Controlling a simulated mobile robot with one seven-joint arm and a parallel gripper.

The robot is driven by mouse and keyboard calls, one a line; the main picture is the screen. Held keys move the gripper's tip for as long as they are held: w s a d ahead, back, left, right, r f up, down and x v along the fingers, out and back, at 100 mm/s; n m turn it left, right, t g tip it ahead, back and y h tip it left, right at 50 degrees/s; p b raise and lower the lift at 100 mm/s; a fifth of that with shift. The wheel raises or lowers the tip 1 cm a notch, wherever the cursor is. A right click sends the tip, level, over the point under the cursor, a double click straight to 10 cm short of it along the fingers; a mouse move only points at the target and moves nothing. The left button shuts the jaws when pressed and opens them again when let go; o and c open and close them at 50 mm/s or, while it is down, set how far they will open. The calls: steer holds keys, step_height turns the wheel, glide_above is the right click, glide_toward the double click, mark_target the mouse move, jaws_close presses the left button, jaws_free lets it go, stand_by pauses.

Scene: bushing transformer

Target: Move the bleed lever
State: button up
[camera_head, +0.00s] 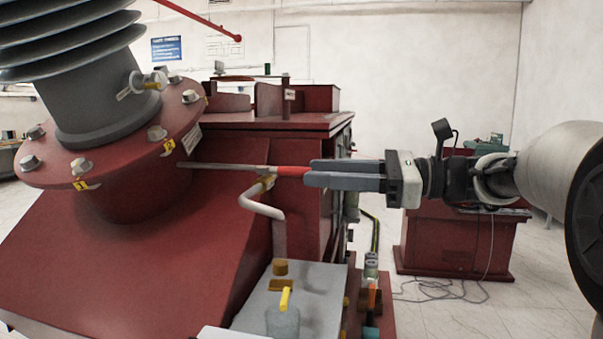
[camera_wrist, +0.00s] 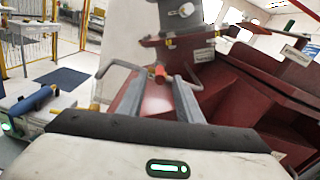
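A thin grey rod with a red end (camera_head: 292,171), which looks like the bleed lever, runs sideways from beside the bushing flange toward my gripper. In the wrist view its red end (camera_wrist: 158,72) shows between or just beyond the fingertips. My gripper (camera_head: 310,172) comes in from the right, level with the rod. Its two grey fingers stand apart in the wrist view (camera_wrist: 158,80), with a gap on both sides of the red end. I cannot tell whether the fingertips touch it. A small yellow handle (camera_head: 285,298) stands on a grey fitting lower down.
The grey ribbed bushing (camera_head: 85,75) rises from a bolted red flange (camera_head: 115,170) at left. A bent pale pipe (camera_head: 262,208) stands just below the rod. The red transformer tank (camera_head: 120,260) fills the lower left. Another red unit (camera_head: 460,240) stands behind my arm.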

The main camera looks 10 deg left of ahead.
mark_target(302, 172)
steer(key=shift+w+a, duration=0.15)
steer(key=shift+a, duration=2)
steer(key=shift+c, duration=0.4)
jaws_close()
